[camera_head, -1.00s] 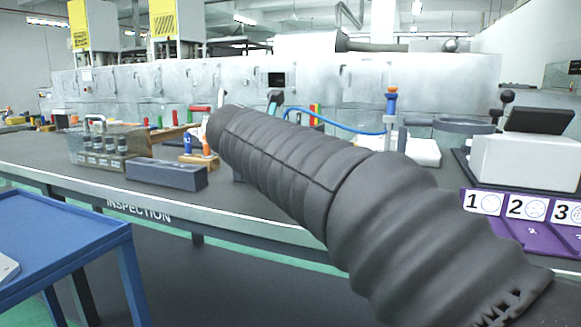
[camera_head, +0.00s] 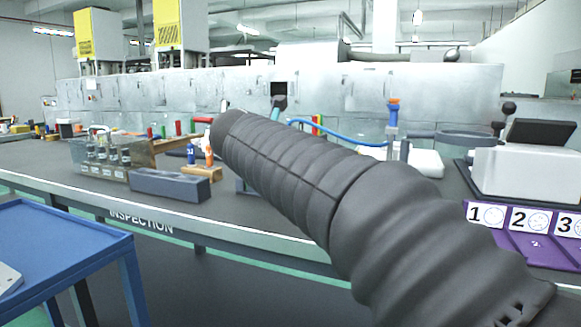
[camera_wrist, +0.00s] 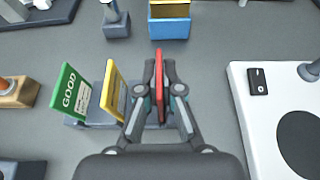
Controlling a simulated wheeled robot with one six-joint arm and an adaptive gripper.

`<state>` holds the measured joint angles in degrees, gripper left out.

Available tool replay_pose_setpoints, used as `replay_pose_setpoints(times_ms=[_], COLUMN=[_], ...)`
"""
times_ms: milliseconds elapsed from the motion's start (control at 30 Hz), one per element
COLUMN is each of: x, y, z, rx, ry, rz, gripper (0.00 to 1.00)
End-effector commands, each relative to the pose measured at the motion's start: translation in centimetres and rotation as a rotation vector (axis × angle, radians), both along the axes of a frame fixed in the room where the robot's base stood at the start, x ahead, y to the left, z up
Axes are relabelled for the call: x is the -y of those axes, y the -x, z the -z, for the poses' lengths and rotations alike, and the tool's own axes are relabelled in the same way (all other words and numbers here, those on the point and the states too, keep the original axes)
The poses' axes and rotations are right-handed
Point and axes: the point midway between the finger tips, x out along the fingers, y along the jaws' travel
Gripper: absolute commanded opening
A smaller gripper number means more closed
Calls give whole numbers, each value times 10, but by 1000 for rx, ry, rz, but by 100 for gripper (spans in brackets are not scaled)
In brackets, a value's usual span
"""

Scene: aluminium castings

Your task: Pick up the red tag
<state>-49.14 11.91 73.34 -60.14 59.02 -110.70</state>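In the wrist view the red tag (camera_wrist: 160,82) stands nearly edge-on between the two fingers of my gripper (camera_wrist: 161,92). The fingers are close together, one on each side of the tag, and appear closed on it. Its top edge shows above the fingertips. A green tag (camera_wrist: 70,91) marked GOOD and a yellow tag (camera_wrist: 112,90) stand to the left in that holder. In the head view my sleeved arm hides the gripper.
A white device (camera_wrist: 262,120) lies to the right in the wrist view, and a yellow and blue block (camera_wrist: 169,22) stands beyond the gripper.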

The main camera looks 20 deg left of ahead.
Motion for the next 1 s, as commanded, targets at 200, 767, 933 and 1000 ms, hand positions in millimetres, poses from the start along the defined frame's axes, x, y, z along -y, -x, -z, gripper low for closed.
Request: replay_pose_setpoints(times_ms=[200,767,933,1000], x=[5,98,108,109], y=[2,36,40,41], z=[-35,-91,-104,-106], rx=[1,1,0,0], ry=[-2,0,-1,-1], rz=[2,1,0,0], gripper=[0,0,0,0])
